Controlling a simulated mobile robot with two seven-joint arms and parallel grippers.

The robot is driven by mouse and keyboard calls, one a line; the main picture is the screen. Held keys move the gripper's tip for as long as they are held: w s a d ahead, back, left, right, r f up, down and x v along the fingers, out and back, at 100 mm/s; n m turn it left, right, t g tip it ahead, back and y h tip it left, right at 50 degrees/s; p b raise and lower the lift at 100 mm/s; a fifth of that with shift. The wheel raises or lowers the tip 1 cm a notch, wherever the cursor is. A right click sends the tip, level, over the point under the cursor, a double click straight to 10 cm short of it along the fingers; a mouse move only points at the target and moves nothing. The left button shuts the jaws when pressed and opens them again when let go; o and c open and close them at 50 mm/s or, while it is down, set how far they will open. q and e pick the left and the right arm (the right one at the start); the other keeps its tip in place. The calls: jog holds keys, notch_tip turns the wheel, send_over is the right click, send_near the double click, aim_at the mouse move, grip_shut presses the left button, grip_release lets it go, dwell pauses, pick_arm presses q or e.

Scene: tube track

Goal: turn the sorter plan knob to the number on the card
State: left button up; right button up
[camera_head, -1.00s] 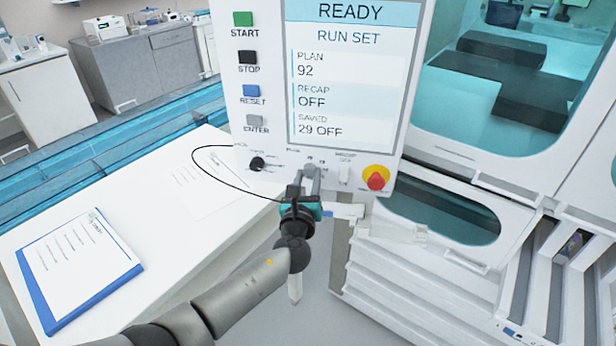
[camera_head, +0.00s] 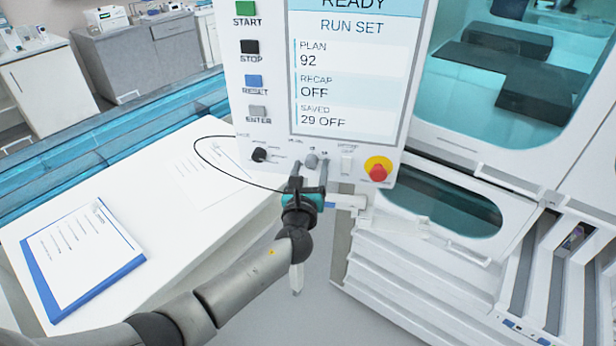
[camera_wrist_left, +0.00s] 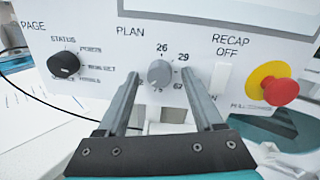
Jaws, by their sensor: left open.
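The grey plan knob (camera_head: 311,160) is on the lower part of the white control panel. In the left wrist view the knob (camera_wrist_left: 160,73) has printed numbers around it, 26 and 29 at the top; the lower ones are partly hidden or blurred. I cannot tell where it points. My left gripper (camera_head: 310,170) is open, its fingers to the left and right of the knob in the picture; I see no contact. The screen (camera_head: 350,75) reads PLAN 92, RECAP OFF, SAVED 29 OFF. A paper on a blue clipboard (camera_head: 85,255) has unreadable text; I cannot tell if it is the card.
A black page knob (camera_wrist_left: 63,64) is left of the plan knob. A white recap switch (camera_wrist_left: 220,78) and a red stop button (camera_wrist_left: 283,91) are on its right. A thin black cable loops over the white table (camera_head: 160,225). Another sheet (camera_head: 205,182) lies there.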

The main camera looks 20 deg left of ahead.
pick_arm(q)
jog(key=s+d, duration=0.2)
jog(key=s, duration=1.3)
jog(key=s+a+f+n+g+b, duration=0.2)
jog(key=s+f+n+g+b, duration=0.15)
jog(key=f, duration=1.05)
jog(key=s+a+f+n+g+b, duration=0.25)
jog(key=s+f+n, duration=0.25)
jog(key=f, duration=0.9)
jog(key=s+a+f+n+g+b, duration=0.1)
jog(key=s+f+n+g+b, duration=0.3)
jog(key=f, duration=0.9)
jog(key=s+f+n+g+h+b, duration=0.1)
jog(key=s+f+n+g+b, duration=0.2)
jog(key=s+f+n, duration=0.5)
jog(key=s+d+f+n+g+h+b, duration=0.1)
jog(key=s+f+n+g+b, duration=0.2)
jog(key=s+f+n, duration=0.6)
jog(key=s+f+b, duration=0.2)
jog(key=s+f, duration=0.3)
jog(key=s, duration=0.5)
jog(key=shift+s+d+g+h, duration=0.2)
jog(key=shift+s+g+h, duration=0.1)
jog(key=shift+s+g, duration=0.1)
